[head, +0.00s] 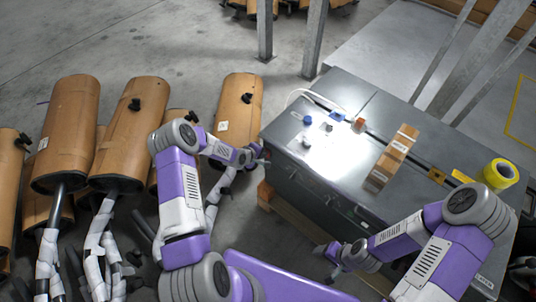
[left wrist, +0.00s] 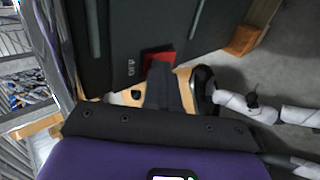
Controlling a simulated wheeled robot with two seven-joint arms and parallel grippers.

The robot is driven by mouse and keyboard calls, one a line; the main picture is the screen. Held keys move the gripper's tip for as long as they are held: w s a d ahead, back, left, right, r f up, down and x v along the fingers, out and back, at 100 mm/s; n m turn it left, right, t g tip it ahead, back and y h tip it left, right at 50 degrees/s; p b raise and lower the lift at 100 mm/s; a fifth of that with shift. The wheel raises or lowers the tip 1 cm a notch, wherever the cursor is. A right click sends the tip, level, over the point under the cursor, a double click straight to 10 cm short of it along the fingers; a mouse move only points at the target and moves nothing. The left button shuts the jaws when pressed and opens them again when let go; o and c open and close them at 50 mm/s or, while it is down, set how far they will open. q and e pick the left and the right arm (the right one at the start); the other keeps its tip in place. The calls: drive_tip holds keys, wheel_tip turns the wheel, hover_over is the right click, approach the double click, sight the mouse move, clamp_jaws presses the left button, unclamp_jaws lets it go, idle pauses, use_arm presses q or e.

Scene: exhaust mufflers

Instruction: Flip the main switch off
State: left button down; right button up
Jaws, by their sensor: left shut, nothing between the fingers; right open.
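The dark grey metal cabinet (head: 300,165) stands right of centre in the head view. In the left wrist view, its dark face carries a white "OFF" label (left wrist: 130,70), seen upside down. Beside the label is a red patch (left wrist: 158,55), which looks like part of the main switch; the rest is hidden behind my fingers. My left gripper (head: 263,156) is shut and empty at the cabinet's front left corner. Its dark fingertips (left wrist: 160,72) overlap the red patch; I cannot tell whether they touch it. My right gripper (head: 329,262) is open and empty, low in front of the cabinet.
A yellow tape roll (head: 501,173), a cardboard piece (head: 393,158) and small blue and orange items lie on the cabinet top. Several brown mufflers (head: 130,130) with wrapped pipes stand at left. A wooden pallet (head: 290,220) lies under the cabinet. Metal posts (head: 265,30) rise behind.

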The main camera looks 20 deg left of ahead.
use_arm(q)
drive_tip(key=shift+r, duration=0.1)
drive_tip(key=shift+r+p, duration=0.4)
drive_tip(key=shift+r, duration=0.3)
